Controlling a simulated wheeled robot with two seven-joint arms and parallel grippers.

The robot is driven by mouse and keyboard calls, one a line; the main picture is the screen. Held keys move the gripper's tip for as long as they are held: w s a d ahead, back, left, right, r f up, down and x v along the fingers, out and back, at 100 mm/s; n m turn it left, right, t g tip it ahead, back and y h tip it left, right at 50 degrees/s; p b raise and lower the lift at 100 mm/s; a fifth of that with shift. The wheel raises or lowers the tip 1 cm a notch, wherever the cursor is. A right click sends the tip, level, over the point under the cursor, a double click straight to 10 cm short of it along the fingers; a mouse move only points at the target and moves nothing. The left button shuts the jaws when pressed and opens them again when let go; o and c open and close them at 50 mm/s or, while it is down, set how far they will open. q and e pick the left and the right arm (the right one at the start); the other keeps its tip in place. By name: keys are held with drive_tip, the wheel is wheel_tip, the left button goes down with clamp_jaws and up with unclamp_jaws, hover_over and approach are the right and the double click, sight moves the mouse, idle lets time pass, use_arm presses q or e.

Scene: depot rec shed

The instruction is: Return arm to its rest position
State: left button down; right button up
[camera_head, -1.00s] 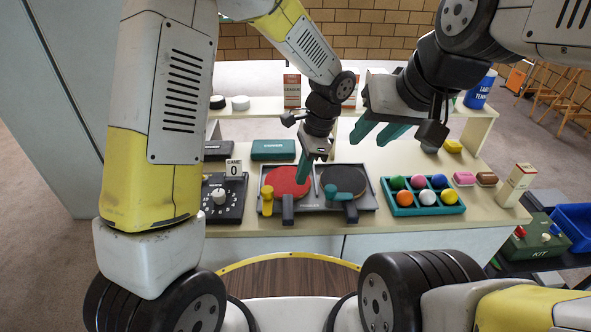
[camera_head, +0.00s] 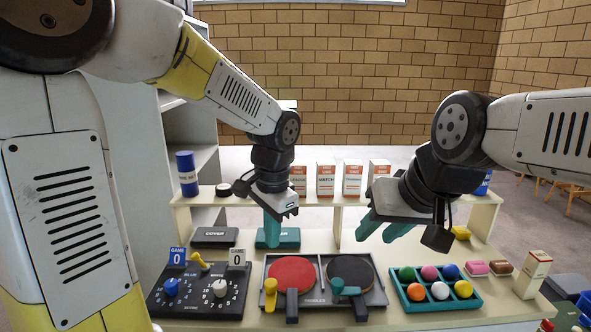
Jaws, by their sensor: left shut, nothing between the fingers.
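My left arm comes in from the left, and its gripper (camera_head: 273,232) hangs fingers down above the far middle of the table, in front of a teal box. Its teal fingers are together with nothing between them. My right gripper (camera_head: 385,229) is above the table to the right of centre, its two teal fingers apart and empty. Below them, a grey tray (camera_head: 325,302) holds a red paddle (camera_head: 292,272), a black paddle (camera_head: 350,269), and a yellow and a teal handled item.
A teal ball tray (camera_head: 440,305) sits at the right. A scorer box (camera_head: 197,290) with two dials stands at the left. Several small cartons (camera_head: 325,179) and a blue canister (camera_head: 187,173) stand on the raised back shelf. A white carton (camera_head: 533,274) stands at the right edge.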

use_arm(q)
drive_tip(key=s+a+r+n+t+h, duration=0.2)
drive_tip(key=s+a+r+n+t, duration=0.3)
drive_tip(key=s+a+r+n, duration=0.3)
drive_tip(key=s+a+n, duration=0.1)
drive_tip(key=s, duration=0.2)
drive_tip(key=shift+a+r+n+h, duration=0.2)
drive_tip(key=shift+r+n+h, duration=0.05)
drive_tip(key=shift+n+h, duration=0.15)
